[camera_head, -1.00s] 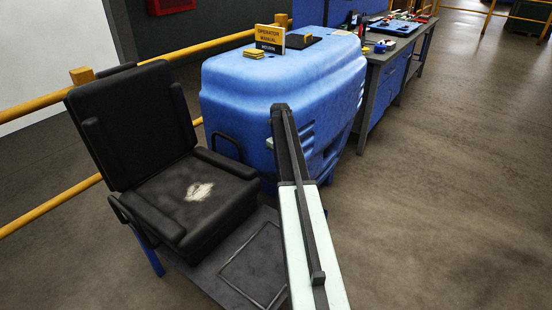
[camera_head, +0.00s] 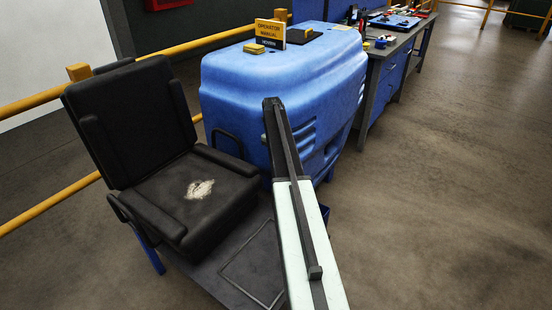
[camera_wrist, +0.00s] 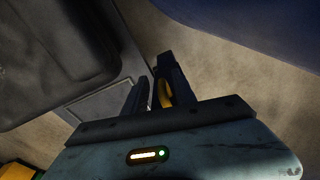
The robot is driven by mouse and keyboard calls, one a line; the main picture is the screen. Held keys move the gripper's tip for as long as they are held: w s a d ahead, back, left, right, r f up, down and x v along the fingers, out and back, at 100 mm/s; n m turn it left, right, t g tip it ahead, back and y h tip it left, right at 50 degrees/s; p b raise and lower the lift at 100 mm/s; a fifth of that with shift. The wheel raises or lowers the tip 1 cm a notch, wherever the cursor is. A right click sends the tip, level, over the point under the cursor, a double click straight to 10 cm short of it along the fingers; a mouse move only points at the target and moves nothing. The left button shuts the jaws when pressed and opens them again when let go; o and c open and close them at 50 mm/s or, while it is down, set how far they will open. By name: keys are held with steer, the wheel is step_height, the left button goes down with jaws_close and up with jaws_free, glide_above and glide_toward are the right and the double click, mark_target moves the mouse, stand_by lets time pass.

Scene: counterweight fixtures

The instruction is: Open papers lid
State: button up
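I cannot make out a lid marked for papers. A blue machine body (camera_head: 300,75) stands behind my arm, with dark slots on its side partly covered by the arm. An upright yellow-and-black operator manual (camera_head: 270,34) and a black panel (camera_head: 304,36) are on its top. My gripper is hidden behind my arm in the head view. In the wrist view my gripper (camera_wrist: 155,66) has its two dark fingers apart, with floor showing between them and yellow on the right finger's inner side. It appears empty. A blue surface (camera_wrist: 260,25) lies beyond at the upper right.
A black seat (camera_head: 200,195) with a worn patch stands left of my arm, on a dark platform (camera_head: 232,255). Yellow rails (camera_head: 50,102) run behind it. A workbench (camera_head: 385,75) with tools stands at the back right. The floor (camera_head: 455,180) on the right is clear.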

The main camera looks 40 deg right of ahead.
step_height(320, 180, up, 8)
steer(key=p, duration=0.7)
steer(key=shift+w+p, duration=0.4)
steer(key=shift+f, duration=0.15)
